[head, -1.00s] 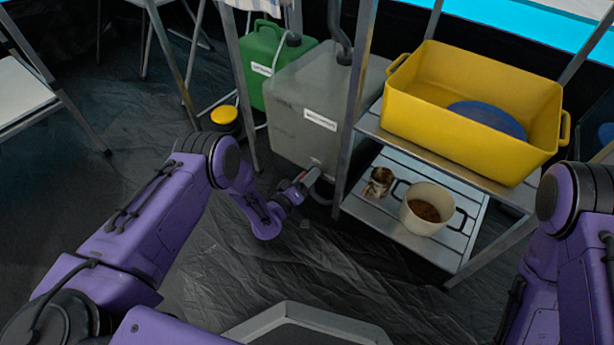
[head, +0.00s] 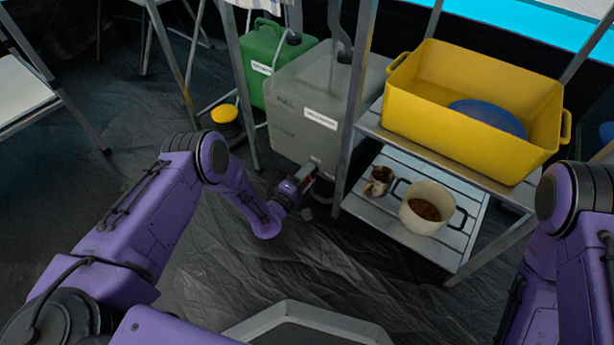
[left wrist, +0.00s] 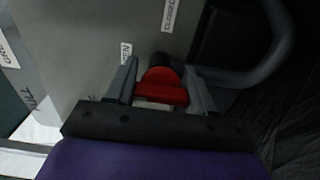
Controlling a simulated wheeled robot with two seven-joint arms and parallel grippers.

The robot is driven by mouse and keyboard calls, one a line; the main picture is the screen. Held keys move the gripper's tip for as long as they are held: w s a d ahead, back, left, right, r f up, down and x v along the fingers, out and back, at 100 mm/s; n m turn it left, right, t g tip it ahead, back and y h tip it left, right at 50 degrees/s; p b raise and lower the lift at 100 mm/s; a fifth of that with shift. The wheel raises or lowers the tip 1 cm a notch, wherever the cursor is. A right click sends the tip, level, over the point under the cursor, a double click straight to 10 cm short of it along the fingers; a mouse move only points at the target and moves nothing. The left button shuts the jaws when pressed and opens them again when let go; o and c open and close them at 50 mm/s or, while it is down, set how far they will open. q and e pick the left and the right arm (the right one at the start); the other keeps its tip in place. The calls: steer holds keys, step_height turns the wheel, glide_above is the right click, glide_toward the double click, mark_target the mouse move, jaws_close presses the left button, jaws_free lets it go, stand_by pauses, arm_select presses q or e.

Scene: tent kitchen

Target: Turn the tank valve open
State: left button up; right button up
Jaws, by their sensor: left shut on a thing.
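The grey tank (head: 285,125) stands on the floor between the green canister and the shelf rack. Its red valve handle (left wrist: 162,88) is low on the tank front, and only a bit of red shows in the head view. My left gripper (left wrist: 162,92) is shut on this handle, one finger on each side; it also shows in the head view (head: 307,180). In the left wrist view, a partly hidden label ending in "EN" (left wrist: 126,53) lies beside the left finger. A "CLOSED" label (left wrist: 169,14) is above and to the right. My right gripper is out of view.
The rack's metal leg (head: 352,125) stands close to the right of the valve. The rack holds a yellow tub (head: 470,135), a cream pot (head: 415,220) and a small can (head: 379,181). A green canister (head: 262,55) is behind left.

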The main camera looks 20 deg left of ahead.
arm_select(q)
steer(key=shift+s, duration=0.1)
stand_by(0.3)
steer(key=o, duration=1)
steer(key=shift+o, duration=0.2)
steer(key=shift+s+a+p, duration=0.1)
steer(key=shift+s+p, duration=0.15)
steer(key=shift+p, duration=0.05)
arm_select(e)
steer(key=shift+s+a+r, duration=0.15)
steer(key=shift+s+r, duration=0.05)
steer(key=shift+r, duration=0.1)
arm_select(q)
steer(key=p+v, duration=0.4)
steer(key=v, duration=0.6)
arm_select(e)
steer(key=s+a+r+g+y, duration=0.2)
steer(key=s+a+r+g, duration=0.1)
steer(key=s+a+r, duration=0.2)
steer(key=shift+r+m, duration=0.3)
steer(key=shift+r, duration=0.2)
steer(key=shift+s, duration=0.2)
